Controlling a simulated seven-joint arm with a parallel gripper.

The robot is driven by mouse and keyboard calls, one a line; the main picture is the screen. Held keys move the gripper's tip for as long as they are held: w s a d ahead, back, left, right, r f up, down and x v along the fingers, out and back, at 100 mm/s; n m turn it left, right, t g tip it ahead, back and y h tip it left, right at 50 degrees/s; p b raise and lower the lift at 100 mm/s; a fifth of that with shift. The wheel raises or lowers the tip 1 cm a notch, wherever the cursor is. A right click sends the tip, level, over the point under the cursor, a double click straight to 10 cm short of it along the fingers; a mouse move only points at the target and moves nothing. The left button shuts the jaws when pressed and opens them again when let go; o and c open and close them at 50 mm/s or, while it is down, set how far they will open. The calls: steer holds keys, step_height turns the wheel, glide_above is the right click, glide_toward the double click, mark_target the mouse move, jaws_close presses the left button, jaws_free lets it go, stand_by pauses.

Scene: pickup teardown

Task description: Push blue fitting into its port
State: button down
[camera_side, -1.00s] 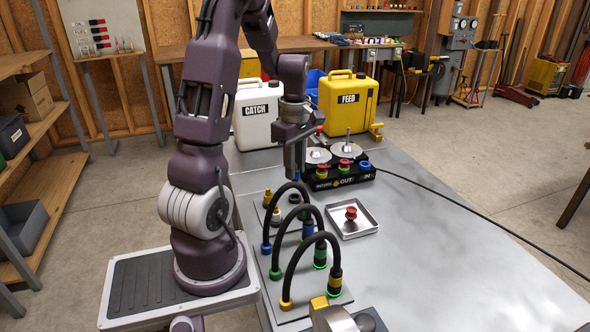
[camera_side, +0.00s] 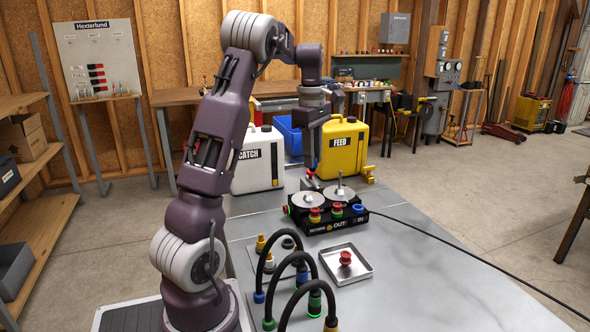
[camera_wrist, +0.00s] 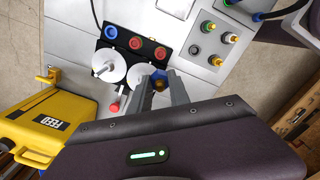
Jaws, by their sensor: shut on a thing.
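My gripper (camera_side: 312,160) hangs fingers down behind the black port box and left of the yellow jug. It is shut on a small blue fitting (camera_wrist: 160,77), seen between the fingertips in the wrist view; the fingers hide much of it. The black box (camera_side: 350,222) carries two metal discs on top and a row of round ports on its front. Two ports are red, and a blue port (camera_side: 358,208) is at the right end by the IN label. The wrist view also shows that blue port (camera_wrist: 110,32). The held fitting is apart from the box's front ports.
A yellow FEED jug (camera_side: 340,157) and white CATCH jug (camera_side: 258,167) stand behind. A red-topped piece (camera_wrist: 115,106) is near the discs. A tray (camera_side: 334,272) holds a red knob. Arched black hoses (camera_side: 306,262) stand in front.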

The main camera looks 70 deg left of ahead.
steer(key=w+d+f+m, duration=0.1)
steer(key=w+d+f, duration=0.1)
steer(key=w, duration=1.3)
steer(key=shift+s+a+f, duration=0.1)
steer(key=shift+f, duration=1.5)
steer(key=shift+s+a+f, duration=0.15)
steer(key=shift+f, duration=1.5)
steer(key=shift+s+a+f, duration=0.1)
steer(key=shift+f, duration=1.5)
steer(key=shift+f, duration=0.15)
steer(key=shift+f, duration=0.75)
steer(key=shift+f, duration=0.55)
steer(key=c, duration=1.1)
jaws_free()
steer(key=shift+c, duration=0.2)
